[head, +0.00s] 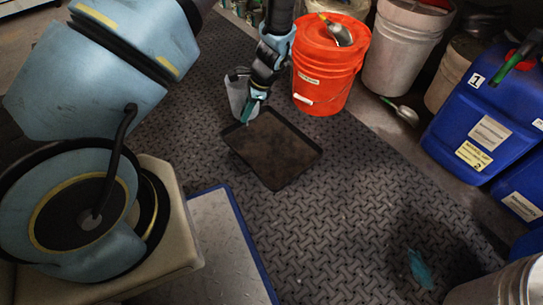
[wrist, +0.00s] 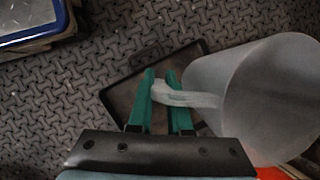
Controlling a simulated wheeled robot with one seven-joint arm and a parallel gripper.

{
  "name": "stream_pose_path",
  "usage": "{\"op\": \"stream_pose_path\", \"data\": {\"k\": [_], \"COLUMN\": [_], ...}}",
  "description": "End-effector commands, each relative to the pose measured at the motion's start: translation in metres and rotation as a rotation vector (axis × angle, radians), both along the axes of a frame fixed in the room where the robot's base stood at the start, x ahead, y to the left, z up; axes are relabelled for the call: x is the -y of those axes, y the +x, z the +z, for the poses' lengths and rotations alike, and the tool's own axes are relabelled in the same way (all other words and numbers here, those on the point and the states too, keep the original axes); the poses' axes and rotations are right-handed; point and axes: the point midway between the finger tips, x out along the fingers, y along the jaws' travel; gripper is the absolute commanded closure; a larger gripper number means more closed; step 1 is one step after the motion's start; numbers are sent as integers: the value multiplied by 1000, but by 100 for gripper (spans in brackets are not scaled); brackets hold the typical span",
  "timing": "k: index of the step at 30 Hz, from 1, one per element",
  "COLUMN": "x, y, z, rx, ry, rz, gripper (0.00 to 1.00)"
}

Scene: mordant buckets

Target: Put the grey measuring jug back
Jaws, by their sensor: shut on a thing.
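The grey measuring jug (head: 240,94) is at the upper middle of the head view, by the far left corner of a dark tray (head: 286,178). In the wrist view the jug (wrist: 235,92) fills the right side, its open mouth facing right. My gripper (head: 245,114) is shut on the jug's handle (wrist: 188,97). In the wrist view the green fingers of my gripper (wrist: 162,92) stand on both sides of the handle. The tray (wrist: 117,97) shows behind the fingers, empty where visible. I cannot tell whether the jug touches the tray or the floor.
An orange bucket (head: 328,70) with a scoop on it stands right of the jug. A white bucket (head: 399,50) and blue canisters (head: 470,125) stand farther right.

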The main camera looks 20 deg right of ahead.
Motion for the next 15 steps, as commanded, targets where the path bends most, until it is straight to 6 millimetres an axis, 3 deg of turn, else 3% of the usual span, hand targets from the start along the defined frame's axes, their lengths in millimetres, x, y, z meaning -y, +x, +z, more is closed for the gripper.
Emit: {"op": "stream_pose_path", "data": {"k": [1, 4, 9, 15], "x": [13, 31, 51, 56], "y": [-7, -18, -30, -34], "z": [-30, -52, -73, -89], "rx": [-1, -6, -11, -13], "ry": [0, 2, 4, 5], "rz": [-66, -171, -282, -317], "gripper": [100, 100, 100, 100]}}
